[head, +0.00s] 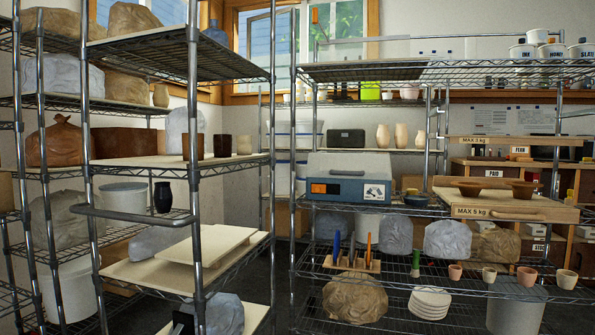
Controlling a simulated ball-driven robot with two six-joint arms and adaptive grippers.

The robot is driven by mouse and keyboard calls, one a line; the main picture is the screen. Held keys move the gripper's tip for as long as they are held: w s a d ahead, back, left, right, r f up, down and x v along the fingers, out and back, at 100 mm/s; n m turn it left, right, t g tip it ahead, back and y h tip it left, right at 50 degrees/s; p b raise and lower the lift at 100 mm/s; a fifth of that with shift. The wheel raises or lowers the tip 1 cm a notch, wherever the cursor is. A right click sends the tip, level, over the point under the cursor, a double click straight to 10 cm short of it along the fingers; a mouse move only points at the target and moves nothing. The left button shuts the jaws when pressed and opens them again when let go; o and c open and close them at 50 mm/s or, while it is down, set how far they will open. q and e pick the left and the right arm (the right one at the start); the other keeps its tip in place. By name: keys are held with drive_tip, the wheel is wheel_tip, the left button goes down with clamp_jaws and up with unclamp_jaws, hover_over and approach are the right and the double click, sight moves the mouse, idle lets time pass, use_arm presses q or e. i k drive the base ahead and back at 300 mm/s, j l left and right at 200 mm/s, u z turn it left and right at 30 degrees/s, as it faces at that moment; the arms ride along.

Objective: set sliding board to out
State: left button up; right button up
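A pale wooden board marked "MAX 5 kg" (478,212) lies at the right of the middle level of the right wire rack. It has a wooden handle (515,217) on its front edge. Two brown bowls rest on it, a left one (467,188) and a right one (523,191). A second board marked "MAX 3 kg" (515,141) sits higher up, behind it. I cannot tell from this view how far either board stands out from the rack. Neither of my grippers can be made out.
A blue-grey machine (349,188) stands left of the board on the same rack. Small pots (489,275) and stacked plates (430,303) sit on lower levels. A metal cart (198,165) with a horizontal handle (135,215) and boards (208,244) fills the left foreground.

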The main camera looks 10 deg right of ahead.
sight(497, 202)
drive_tip(key=z, duration=1.6)
